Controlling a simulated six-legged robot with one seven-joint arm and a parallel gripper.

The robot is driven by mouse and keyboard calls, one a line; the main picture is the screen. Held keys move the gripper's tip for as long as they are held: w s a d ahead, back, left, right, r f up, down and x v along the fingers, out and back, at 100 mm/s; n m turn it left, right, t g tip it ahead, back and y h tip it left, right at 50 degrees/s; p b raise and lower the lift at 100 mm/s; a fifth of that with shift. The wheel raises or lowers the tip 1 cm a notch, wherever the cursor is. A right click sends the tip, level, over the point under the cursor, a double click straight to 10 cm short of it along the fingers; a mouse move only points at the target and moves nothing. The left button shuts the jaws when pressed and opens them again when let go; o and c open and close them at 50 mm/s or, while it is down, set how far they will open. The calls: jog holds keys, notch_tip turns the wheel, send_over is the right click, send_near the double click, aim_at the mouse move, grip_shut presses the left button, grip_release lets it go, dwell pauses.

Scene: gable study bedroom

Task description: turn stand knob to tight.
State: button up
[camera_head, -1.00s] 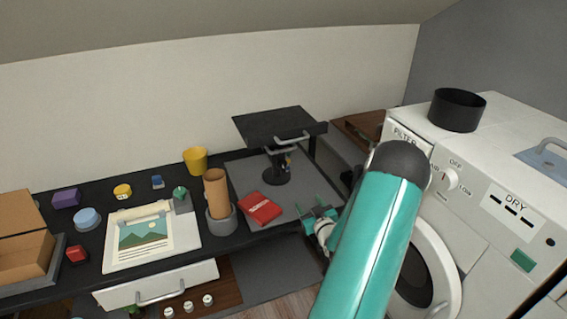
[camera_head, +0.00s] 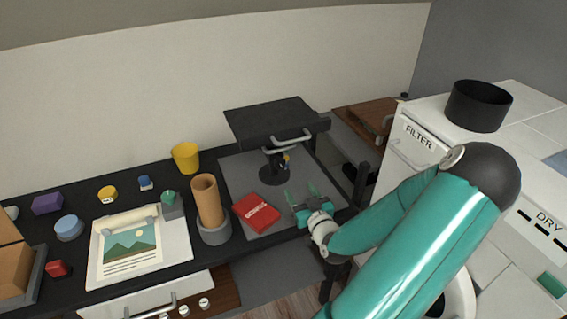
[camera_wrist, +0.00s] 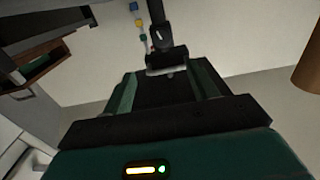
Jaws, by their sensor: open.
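The black stand (camera_head: 270,122) has a flat top on a short post and round base, standing on a grey mat (camera_head: 235,172). A grey-edged dark piece (camera_wrist: 167,60) is there too; I cannot tell the knob's setting. My gripper (camera_head: 300,194) is open and empty, in front of the stand and apart from the knob. Its fingers also show in the wrist view (camera_wrist: 165,88).
A red book (camera_head: 256,212) lies left of my gripper. A brown tube in a grey holder (camera_head: 208,200) and a yellow cup (camera_head: 186,157) stand farther left. A white dryer (camera_head: 430,150) with a black pot is at right. A wooden box (camera_head: 370,115) is behind.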

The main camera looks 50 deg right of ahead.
aim_at(281, 163)
jog(key=x, duration=1.3)
jog(key=shift+w, duration=0.4)
jog(key=c, duration=1)
